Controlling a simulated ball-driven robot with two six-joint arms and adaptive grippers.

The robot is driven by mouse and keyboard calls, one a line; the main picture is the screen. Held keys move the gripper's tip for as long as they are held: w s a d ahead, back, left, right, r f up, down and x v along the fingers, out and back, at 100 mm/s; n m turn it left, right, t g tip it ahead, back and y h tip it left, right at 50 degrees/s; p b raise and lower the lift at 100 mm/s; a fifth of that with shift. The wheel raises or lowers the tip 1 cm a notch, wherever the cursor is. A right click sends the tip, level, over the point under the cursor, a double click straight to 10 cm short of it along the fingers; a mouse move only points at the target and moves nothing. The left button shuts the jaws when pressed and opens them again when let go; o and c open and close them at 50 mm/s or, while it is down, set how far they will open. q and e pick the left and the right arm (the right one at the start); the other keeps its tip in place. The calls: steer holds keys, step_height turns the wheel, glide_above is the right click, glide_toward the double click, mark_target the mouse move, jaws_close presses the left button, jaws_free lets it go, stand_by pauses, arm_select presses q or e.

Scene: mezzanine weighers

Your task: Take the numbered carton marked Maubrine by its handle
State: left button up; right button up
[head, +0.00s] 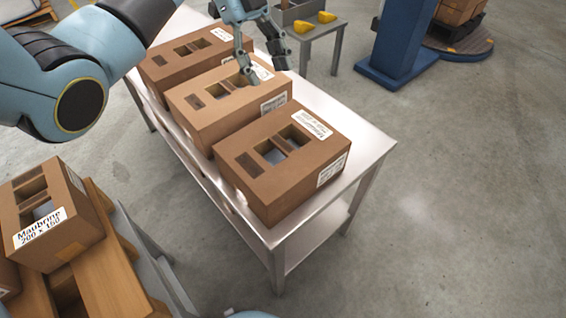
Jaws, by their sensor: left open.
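A brown carton (78,232) with a white label reading "Maubrine 200 x 150" sits at the lower left; its top has two openings with a bar between them. Three similar cartons stand in a row on a metal table: a far one (160,73), a middle one (210,125) and a near one (275,190). Their labels are too small to read surely. My left gripper (266,74) is open above the middle carton, with one finger by its top openings and the other past its label, partly hiding it. I cannot tell whether it touches. My right gripper is out of view.
The metal table (372,148) has a bare strip along its right side. Wooden boards (100,262) lie under the Maubrine carton. A small table (318,31) with yellow pieces (327,17) and a blue column (397,45) stand behind. The floor at right is clear.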

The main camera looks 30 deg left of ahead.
arm_select(q)
steer(key=b, duration=0.6)
glide_toward(282, 143)
steer(key=b+x, duration=0.3)
steer(key=x, duration=0.2)
steer(key=shift+s+d, duration=0.1)
steer(key=shift+d, duration=0.05)
steer(key=shift+s+d+f, duration=0.1)
steer(key=shift+d+f, duration=0.15)
steer(key=shift+f, duration=0.3)
steer(key=b+x, duration=0.1)
steer(key=x, duration=0.3)
steer(key=shift+f, duration=0.2)
jaws_close()
steer(key=shift+a, duration=0.1)
steer(key=shift+r, duration=0.1)
